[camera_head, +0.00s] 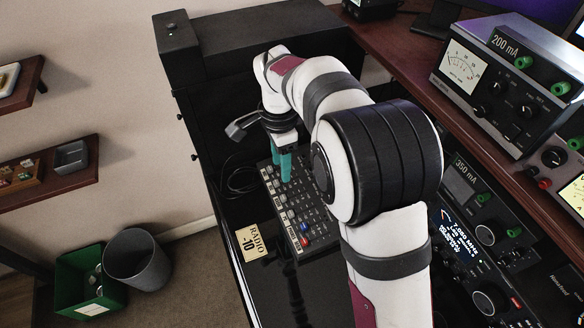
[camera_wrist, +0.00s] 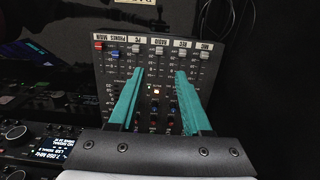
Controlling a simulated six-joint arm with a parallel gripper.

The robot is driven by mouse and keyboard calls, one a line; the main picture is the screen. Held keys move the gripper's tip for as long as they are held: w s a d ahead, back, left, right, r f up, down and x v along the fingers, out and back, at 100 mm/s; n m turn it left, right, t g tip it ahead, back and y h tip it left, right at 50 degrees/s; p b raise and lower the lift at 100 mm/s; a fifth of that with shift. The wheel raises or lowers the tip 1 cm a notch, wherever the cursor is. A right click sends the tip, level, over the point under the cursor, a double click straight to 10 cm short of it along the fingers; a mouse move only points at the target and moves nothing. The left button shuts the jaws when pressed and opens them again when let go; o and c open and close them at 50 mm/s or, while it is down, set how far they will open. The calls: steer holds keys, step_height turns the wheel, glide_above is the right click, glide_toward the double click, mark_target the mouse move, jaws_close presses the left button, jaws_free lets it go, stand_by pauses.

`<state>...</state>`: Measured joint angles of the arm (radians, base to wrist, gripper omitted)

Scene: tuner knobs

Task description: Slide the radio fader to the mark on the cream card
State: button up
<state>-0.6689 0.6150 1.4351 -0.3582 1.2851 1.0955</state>
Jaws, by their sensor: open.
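The mixer (camera_head: 318,226) lies on the dark desk, with a row of labelled faders along one edge. In the wrist view its labels appear upside down. The radio fader cap (camera_wrist: 158,51) is pale and sits just by the RADIO label, near that end of its slot. The cream card (camera_head: 254,241) reads "RADIO -10" and stands beside the mixer; only a sliver shows in the wrist view. My gripper (camera_wrist: 160,72) is open, its teal fingers on either side of the radio column, with the cap beyond the tips. Whether the tips touch the panel cannot be told.
Neighbouring caps are the PC fader (camera_wrist: 137,47) and RX fader (camera_wrist: 181,52); blue (camera_wrist: 115,53) and red (camera_wrist: 98,45) caps lie further left. Cables (camera_head: 240,178) run beside the mixer. Radio equipment (camera_head: 510,80) stands at the right. A bin (camera_head: 138,260) is on the floor.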

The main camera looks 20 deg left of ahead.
mark_target(283, 197)
step_height(283, 197, down, 12)
steer(key=shift+r, duration=0.1)
jaws_close()
stand_by(0.3)
stand_by(1.2)
